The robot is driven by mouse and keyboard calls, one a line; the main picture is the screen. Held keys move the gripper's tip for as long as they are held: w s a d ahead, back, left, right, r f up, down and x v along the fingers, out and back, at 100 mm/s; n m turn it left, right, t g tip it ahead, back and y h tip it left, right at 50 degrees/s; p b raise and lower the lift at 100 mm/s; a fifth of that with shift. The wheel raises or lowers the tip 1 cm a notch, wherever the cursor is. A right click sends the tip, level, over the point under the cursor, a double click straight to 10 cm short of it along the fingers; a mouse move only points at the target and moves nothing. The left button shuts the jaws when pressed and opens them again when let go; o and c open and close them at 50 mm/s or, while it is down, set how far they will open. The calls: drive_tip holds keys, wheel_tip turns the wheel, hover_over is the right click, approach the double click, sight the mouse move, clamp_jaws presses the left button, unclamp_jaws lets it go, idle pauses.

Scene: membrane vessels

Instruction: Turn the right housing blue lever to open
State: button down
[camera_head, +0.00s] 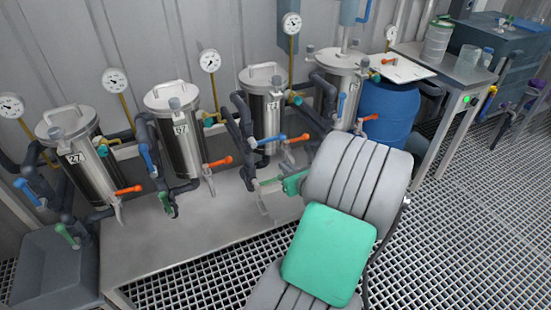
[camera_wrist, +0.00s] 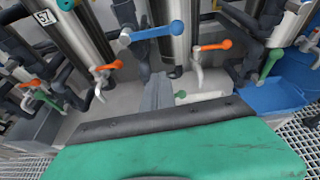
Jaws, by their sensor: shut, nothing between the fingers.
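Several steel housings stand in a row. The rightmost housing (camera_head: 338,62) has a blue lever (camera_head: 341,105) pointing downward at its lower front. The housing to its left (camera_head: 262,105) has a blue lever (camera_head: 270,140), lying roughly sideways; this appears to be the blue lever (camera_wrist: 150,33) at the top of the wrist view. My gripper (camera_head: 270,197) is below and in front of that second housing, apart from both levers. In the wrist view my gripper's fingers (camera_wrist: 160,92) are together and empty, below the blue lever. My green wrist cover hides part of the bench.
Orange levers, one beside the nearer blue lever (camera_wrist: 212,46), and green levers (camera_wrist: 270,63) stick out near my gripper. Dark pipes and white spouts crowd the housings. A blue barrel (camera_head: 387,112) and side table (camera_head: 455,70) stand right. The bench front (camera_head: 165,255) is clear.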

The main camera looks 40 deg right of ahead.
sight(268, 140)
drive_tip(key=d+b+x, duration=0.1)
drive_tip(key=b+x, duration=0.1)
drive_tip(key=x, duration=0.8)
drive_tip(key=shift+m, duration=0.3)
wheel_tip(268, 140, up, 4)
drive_tip(key=shift+s+a+r+p, duration=0.1)
drive_tip(key=shift+s+r+p, duration=0.05)
drive_tip(key=shift+p, duration=0.3)
